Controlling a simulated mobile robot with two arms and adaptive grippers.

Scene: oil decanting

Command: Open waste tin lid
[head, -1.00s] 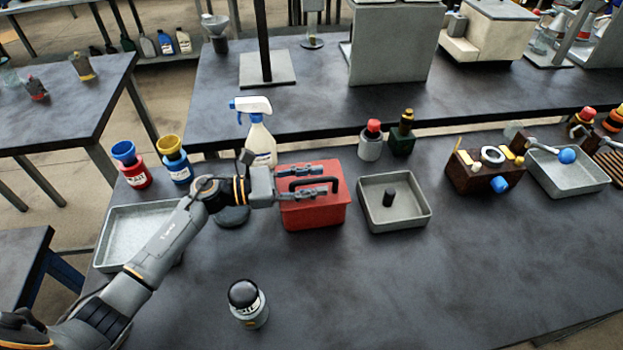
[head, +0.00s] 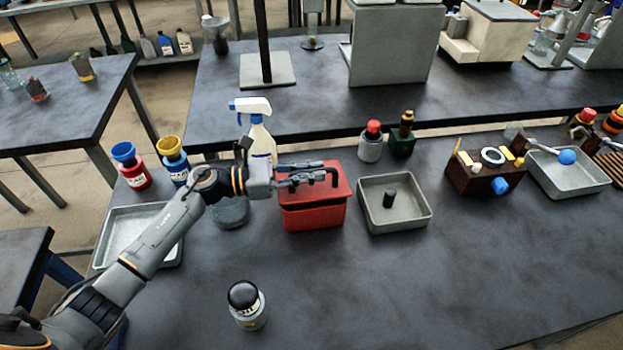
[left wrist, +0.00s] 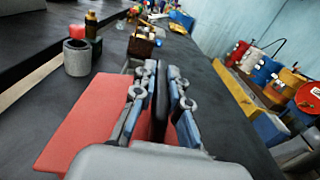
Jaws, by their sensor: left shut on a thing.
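The red waste tin (head: 313,219) stands on the dark bench. Its red lid (head: 338,190) is tilted, with the front edge up and a dark gap showing above the tin's front wall. The tin's inside is hidden. My left gripper (head: 308,175) comes in from the left over the lid and is shut on its black handle (head: 334,178). In the left wrist view, the fingers (left wrist: 162,90) close around the dark handle, with the lid (left wrist: 88,122) sloping at the left. My right gripper is in neither view.
A grey tray (head: 424,220) with a dark cylinder stands right of the tin. A spray bottle (head: 262,142) stands behind it, and a round grey dish (head: 230,215) sits left under my arm. A black-capped jar (head: 250,313) stands in front. The front right bench is clear.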

